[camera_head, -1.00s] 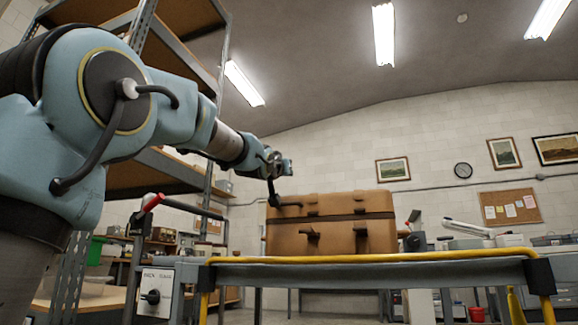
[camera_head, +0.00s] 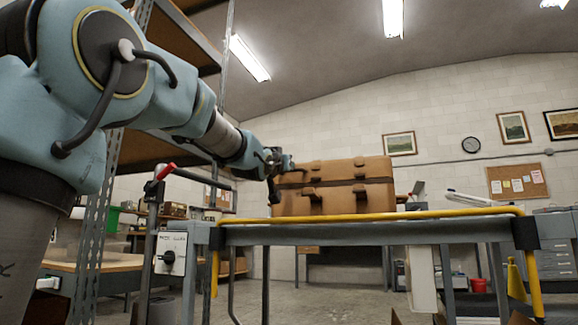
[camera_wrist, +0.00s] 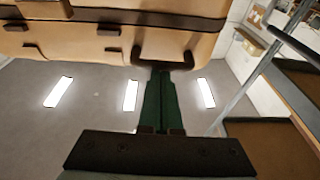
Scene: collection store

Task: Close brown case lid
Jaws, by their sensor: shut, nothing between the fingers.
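The brown case (camera_head: 334,200) stands on the bench, its latch side facing the head camera. Its lid (camera_head: 338,169) lies level over the body, with a dark band between them. I cannot tell whether a thin gap is left along the band. In the wrist view the case (camera_wrist: 70,44) fills the top, with its dark latches and handle. My gripper (camera_head: 273,188) is at the case's left end, beside the lid. Its dark green fingers (camera_wrist: 160,75) are shut and empty, with their tips at the dark handle (camera_wrist: 166,55). Contact is unclear.
The bench (camera_head: 365,234) has a yellow rail along its front edge. A control box (camera_head: 171,254) with a knob and a red-handled lever (camera_head: 165,171) stand at its left. Tall metal shelving rises at left. A pale long-armed object lies right of the case.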

